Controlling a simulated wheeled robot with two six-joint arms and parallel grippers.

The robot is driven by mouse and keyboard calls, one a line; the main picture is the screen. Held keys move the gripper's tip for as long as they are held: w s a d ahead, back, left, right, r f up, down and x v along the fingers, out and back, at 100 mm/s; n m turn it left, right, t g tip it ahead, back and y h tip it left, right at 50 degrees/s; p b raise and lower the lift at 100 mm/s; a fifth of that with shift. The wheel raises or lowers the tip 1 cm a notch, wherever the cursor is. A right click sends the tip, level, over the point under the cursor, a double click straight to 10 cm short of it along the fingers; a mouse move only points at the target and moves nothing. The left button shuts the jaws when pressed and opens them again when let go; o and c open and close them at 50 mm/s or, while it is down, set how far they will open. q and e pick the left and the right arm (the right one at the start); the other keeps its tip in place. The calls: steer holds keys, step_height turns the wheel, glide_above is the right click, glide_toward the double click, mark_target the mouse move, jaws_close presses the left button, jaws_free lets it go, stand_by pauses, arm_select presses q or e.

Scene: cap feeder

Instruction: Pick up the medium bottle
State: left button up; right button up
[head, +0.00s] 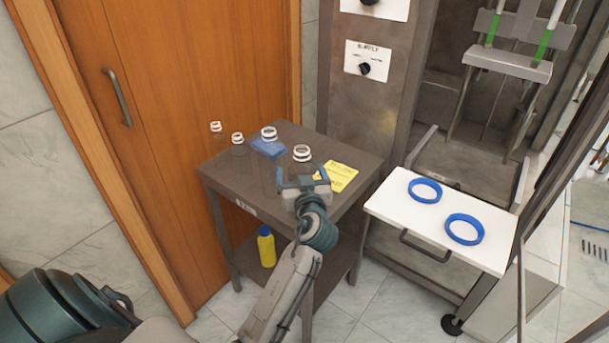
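Several clear bottles with white neck rings stand upright on a dark metal table (232,178). The rightmost bottle (302,154) is nearest to my gripper, and its lower body is partly hidden by it. Another bottle (269,134) stands behind it by a blue patch, and two smaller-looking ones, a bottle (238,141) and a bottle (216,130), stand to the left. I cannot tell for sure which is the medium one. My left gripper (304,179) is at the rightmost bottle with its fingers spread; I cannot tell whether they touch it. My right gripper is not in view.
A yellow label (337,176) lies on the table's right side. A yellow bottle (266,246) stands on the lower shelf. A white tray (385,203) with two blue rings is to the right. A wooden door (190,90) and a metal column (375,115) stand behind.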

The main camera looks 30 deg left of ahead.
arm_select(q)
steer(key=shift+s+d+r, duration=0.2)
steer(key=shift+s+r, duration=0.05)
steer(key=shift+r, duration=0.05)
steer(key=shift+w+a+f, duration=0.1)
steer(key=c, duration=1.1)
steer(key=shift+o, duration=0.2)
steer(key=shift+r, duration=0.2)
